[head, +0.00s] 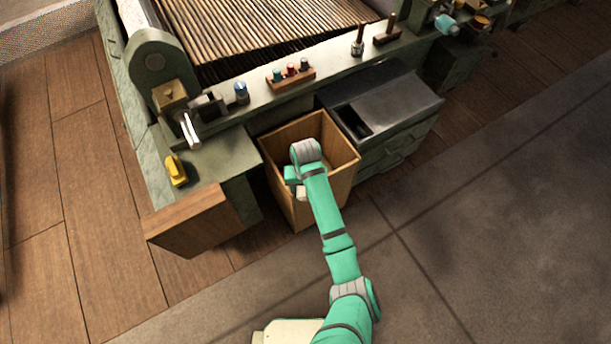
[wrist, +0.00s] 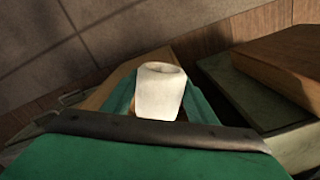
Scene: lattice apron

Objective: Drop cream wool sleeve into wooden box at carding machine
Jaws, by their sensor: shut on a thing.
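The cream wool sleeve (wrist: 158,92) is a short, pale hollow cylinder between my gripper's (wrist: 160,105) green fingers in the wrist view. In the head view the sleeve (head: 301,193) shows as a small pale patch under my gripper (head: 297,188), which is largely hidden by my wrist. My gripper is shut on the sleeve. The open wooden box (head: 347,180) stands on the floor in front of the machine. My gripper and the sleeve appear over the box's opening. Their exact height against the rim is hard to tell. Part of the box (wrist: 100,92) shows behind my gripper in the wrist view.
The carding machine (head: 270,35) stands behind the box. A grey metal cabinet (head: 405,105) is close on the right. A green ledge with a yellow object (head: 175,170) and a brown wooden panel (head: 195,222) are on the left. The floor in front is clear.

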